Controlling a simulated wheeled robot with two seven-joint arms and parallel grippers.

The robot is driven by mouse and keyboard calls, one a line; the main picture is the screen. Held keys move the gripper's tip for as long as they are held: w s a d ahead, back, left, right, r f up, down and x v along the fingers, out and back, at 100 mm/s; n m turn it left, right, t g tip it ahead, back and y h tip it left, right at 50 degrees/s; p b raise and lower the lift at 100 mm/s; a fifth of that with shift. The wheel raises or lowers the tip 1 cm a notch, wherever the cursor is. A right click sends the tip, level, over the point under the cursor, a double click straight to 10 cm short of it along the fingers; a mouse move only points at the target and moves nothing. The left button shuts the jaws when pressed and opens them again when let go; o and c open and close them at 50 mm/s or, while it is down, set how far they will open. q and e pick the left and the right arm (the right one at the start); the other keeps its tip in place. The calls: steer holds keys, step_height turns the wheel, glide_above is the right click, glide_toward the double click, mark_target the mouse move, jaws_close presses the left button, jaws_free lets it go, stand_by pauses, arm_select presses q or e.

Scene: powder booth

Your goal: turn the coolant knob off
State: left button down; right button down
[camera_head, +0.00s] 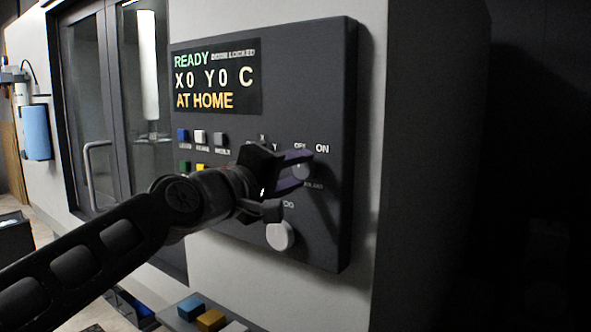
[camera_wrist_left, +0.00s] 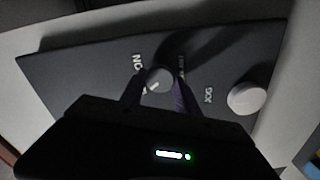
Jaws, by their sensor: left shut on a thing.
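In the left wrist view the fingers (camera_wrist_left: 160,92) are shut on the knob. The fingers partly cover the knob in the head view, and its exact pointer direction is hard to tell. My right gripper is not in view.
The control panel (camera_head: 330,80) carries a screen (camera_head: 216,80) reading READY and AT HOME, and several coloured buttons (camera_head: 183,135). A larger white jog knob (camera_head: 280,236) sits below and also shows in the wrist view (camera_wrist_left: 246,98). A glass door with a handle (camera_head: 92,175) is at left.

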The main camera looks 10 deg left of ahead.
arm_select(q)
steer(key=c, duration=0.9)
jaws_free()
steer(key=b+v, duration=0.2)
steer(key=v, duration=0.5)
steer(key=shift+s+a, duration=0.15)
steer(key=shift+s, duration=0.2)
